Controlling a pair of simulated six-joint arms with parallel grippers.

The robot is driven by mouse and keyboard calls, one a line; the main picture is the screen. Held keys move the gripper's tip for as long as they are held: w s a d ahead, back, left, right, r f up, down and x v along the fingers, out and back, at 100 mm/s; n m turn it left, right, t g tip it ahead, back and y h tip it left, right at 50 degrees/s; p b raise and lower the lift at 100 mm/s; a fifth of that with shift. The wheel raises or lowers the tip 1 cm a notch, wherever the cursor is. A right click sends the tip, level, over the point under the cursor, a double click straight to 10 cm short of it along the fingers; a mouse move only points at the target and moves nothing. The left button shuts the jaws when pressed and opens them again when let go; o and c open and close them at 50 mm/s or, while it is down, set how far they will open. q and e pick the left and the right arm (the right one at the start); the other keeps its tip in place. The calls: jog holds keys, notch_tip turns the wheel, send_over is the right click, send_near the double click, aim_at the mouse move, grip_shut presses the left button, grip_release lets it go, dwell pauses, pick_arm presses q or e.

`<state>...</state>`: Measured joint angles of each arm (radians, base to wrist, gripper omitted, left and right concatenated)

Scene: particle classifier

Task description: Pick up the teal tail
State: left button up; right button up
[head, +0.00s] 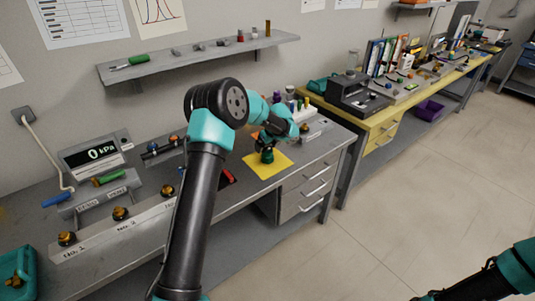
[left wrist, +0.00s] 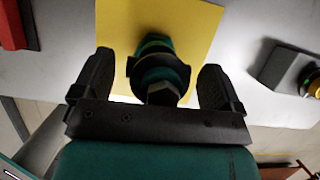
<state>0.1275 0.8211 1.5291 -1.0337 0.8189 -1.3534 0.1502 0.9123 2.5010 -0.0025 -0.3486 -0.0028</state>
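A teal and black fitting, which looks like the teal tail (left wrist: 156,68), stands on a yellow mat (left wrist: 203,20). In the head view the fitting (head: 267,156) shows small on the yellow mat (head: 259,171), just under my left gripper (head: 267,141). In the left wrist view the two dark fingers of my left gripper (left wrist: 154,78) are apart, one on each side of the fitting. Gaps show between each finger and the fitting. Its lower part is hidden behind its top. Only part of my right arm shows at the bottom right of the head view; its gripper is not in view.
A red object (head: 228,177) lies left of the mat; a grey block with a brass fitting (left wrist: 284,69) is on the right in the wrist view. Fittings stand on a labelled rail (head: 100,238). A wall shelf (head: 200,58) is behind. Bench drawers (head: 308,190) are in front.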

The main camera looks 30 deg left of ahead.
pick_arm(q)
jog(key=c, duration=1.2)
notch_tip(320, 180, up, 10)
jog(key=shift+r, duration=0.1)
dwell(0.5)
